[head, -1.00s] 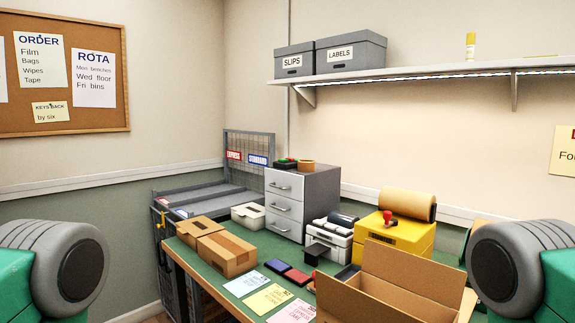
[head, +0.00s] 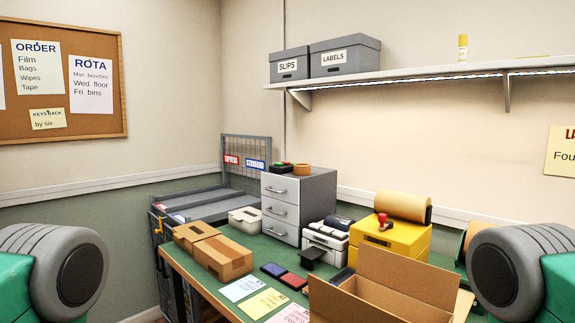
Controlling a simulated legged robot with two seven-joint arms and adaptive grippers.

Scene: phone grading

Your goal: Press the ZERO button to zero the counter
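No button marked ZERO and no counter can be made out for certain. A yellow machine (head: 391,238) on the green bench has a small dark panel on its front, too small to read. A white device (head: 326,236) with dark parts on top stands left of it; no lettering on it is legible. A small dark item with green and red spots (head: 281,168) sits on the grey drawer unit (head: 299,205). Neither of my grippers is in view; only my upper arm parts show at the left and right edges.
An open cardboard box (head: 340,304) fills the bench's near right. Closed cartons (head: 222,257) lie at the left. Blue and red pads (head: 283,275) and paper sheets (head: 240,287) lie between. A shelf (head: 420,76) hangs above.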

